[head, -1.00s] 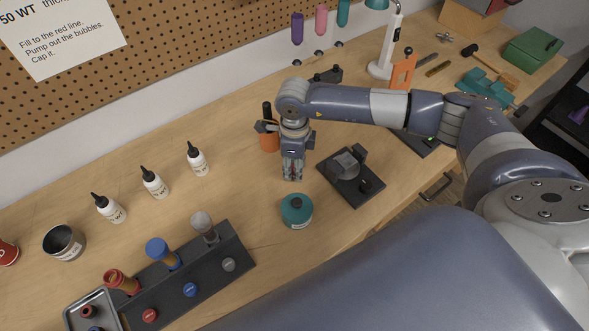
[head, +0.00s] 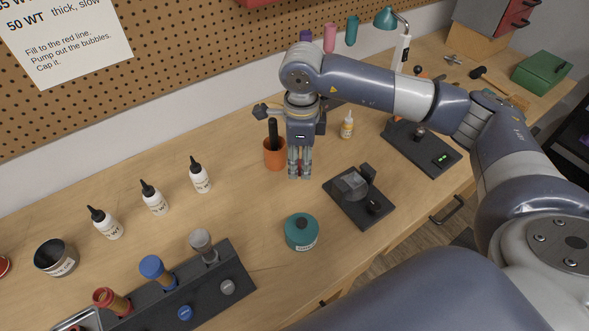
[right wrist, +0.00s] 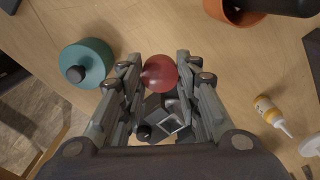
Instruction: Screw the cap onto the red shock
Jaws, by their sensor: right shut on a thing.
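The red shock (head: 112,302) stands at the left end of the dark rack, low in the head view; its lower part is hidden. My right gripper (head: 299,177) is over the bench between the orange cup and the teal jar, fingers pointing down. It is shut on a red round piece (right wrist: 160,73), which shows between the fingertips in the right wrist view. Whether this piece is the cap cannot be told for certain. It is well to the right of the red shock and apart from it. My left gripper is not in view.
The rack (head: 245,273) also holds a blue shock (head: 152,268) and a grey one (head: 200,242). A teal jar (head: 302,232), orange cup (head: 275,155), white bottles (head: 154,199) and a black stand (head: 345,203) surround my gripper. Bench between bottles and jar is clear.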

